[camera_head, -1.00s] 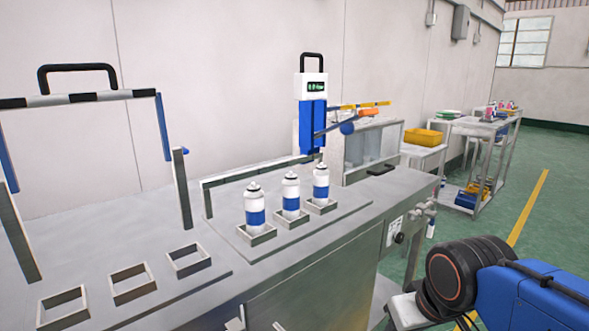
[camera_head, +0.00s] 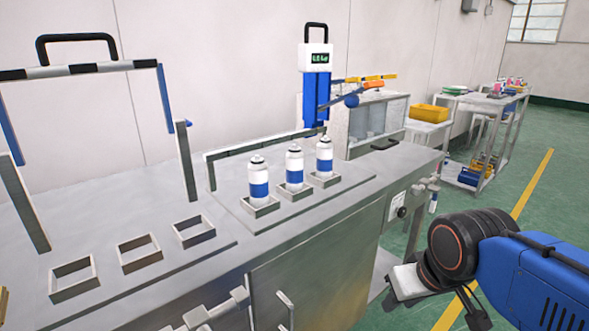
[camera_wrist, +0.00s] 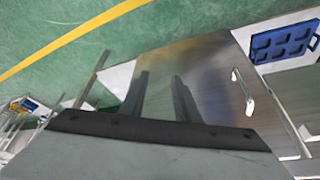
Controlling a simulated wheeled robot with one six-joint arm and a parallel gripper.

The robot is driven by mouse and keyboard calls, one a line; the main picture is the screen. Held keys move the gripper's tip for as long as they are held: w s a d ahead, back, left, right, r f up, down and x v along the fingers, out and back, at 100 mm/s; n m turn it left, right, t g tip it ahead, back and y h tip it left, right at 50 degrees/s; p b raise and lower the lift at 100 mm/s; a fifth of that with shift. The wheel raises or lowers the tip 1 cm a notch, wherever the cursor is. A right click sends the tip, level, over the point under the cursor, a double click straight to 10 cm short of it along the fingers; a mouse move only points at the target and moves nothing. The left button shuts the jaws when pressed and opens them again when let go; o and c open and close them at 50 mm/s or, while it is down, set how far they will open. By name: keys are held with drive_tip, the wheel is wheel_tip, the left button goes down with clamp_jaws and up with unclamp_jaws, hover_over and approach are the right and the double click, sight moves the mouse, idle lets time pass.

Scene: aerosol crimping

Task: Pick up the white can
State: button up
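Three white cans with blue bands and grey tops stand upright in square holders on the metal bench in the head view: a left can (camera_head: 259,182), a middle can (camera_head: 294,167) and a right can (camera_head: 325,156). They look alike, so I cannot tell which one the task names. In the wrist view my gripper (camera_wrist: 160,76) has its two fingers apart with nothing between them. It points toward the bench's front and the floor, and no can shows there. In the head view my arm is at the right, off the bench's front, well away from the cans.
Three empty square holders (camera_head: 139,252) sit on a plate at the bench's left, by an upright frame (camera_head: 90,70). A blue and white device (camera_head: 315,85) with a display stands behind the cans. Handles and pipes (camera_head: 215,312) jut from the bench's front. Green floor lies to the right.

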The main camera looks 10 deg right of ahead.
idle(0.4)
drive_tip(key=o, duration=0.7)
drive_tip(key=shift+w+r, duration=0.15)
drive_tip(key=shift+r, duration=0.05)
wheel_tip(320, 180, up, 35)
drive_tip(key=n+g, duration=0.5)
drive_tip(key=n, duration=1)
hover_over(297, 147)
wheel_tip(297, 147, down, 12)
drive_tip(key=shift+f, duration=0.2)
drive_tip(key=shift+s+a+f, duration=0.1)
drive_tip(key=shift+a+f, duration=0.05)
drive_tip(key=shift+f, duration=1.2)
drive_tip(key=shift+s+a+f, duration=0.1)
drive_tip(key=shift+a+f, duration=0.05)
drive_tip(key=shift+f, duration=1.15)
